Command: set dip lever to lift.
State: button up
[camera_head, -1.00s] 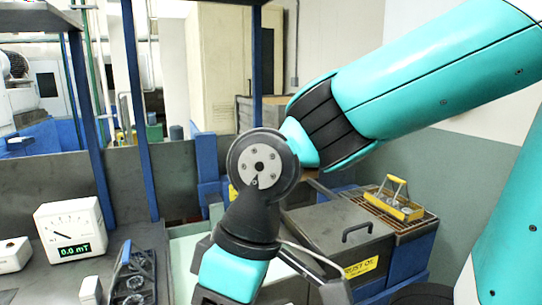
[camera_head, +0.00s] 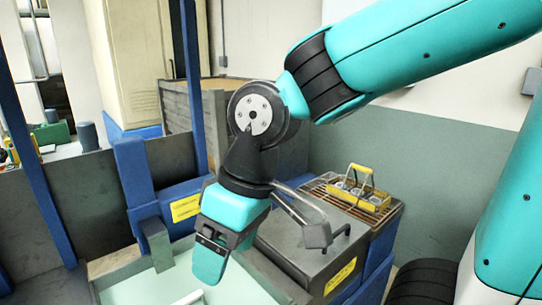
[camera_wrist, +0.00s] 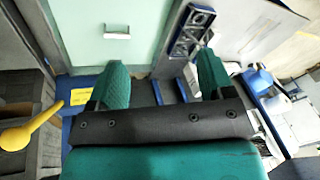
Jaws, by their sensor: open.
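A yellow lever (camera_wrist: 42,125) with a round knob shows at the left edge of the wrist view, beside a dark grey box and a blue frame. I cannot read any lift mark by it or tell its setting, and I cannot make it out in the head view. My gripper (camera_wrist: 162,70) is open and empty, its two green fingers apart. The lever lies to the left of the fingers and is not between them. In the head view my gripper (camera_head: 212,262) points down over a pale-green bath, with its fingertips partly hidden.
The pale-green bath (camera_head: 130,292) lies at the bottom of the head view. A grey lidded box (camera_head: 290,255) with a handle stands right of my gripper. A yellow-handled basket (camera_head: 350,195) sits on a grate behind it. A blue post (camera_head: 193,75) rises behind.

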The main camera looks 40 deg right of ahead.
jog(key=w+d+r+m+t+h+p, duration=0.2)
jog(key=w+d+r+m, duration=0.2)
jog(key=w+d+r, duration=0.45)
jog(key=w+d+r+m+t+h+p, duration=0.1)
jog(key=w+d+r+m+h+p, duration=0.3)
jog(key=w+d, duration=0.65)
jog(key=shift+y, duration=0.5)
jog(key=x, duration=0.5)
jog(key=s+d+p+x, duration=0.1)
jog(key=x, duration=0.5)
jog(key=p+x, duration=0.1)
jog(key=x, duration=0.4)
jog(key=shift+s+d+f, duration=0.1)
jog(key=shift+d+f, duration=0.2)
jog(key=shift+d, duration=0.1)
jog(key=shift+c, duration=0.2)
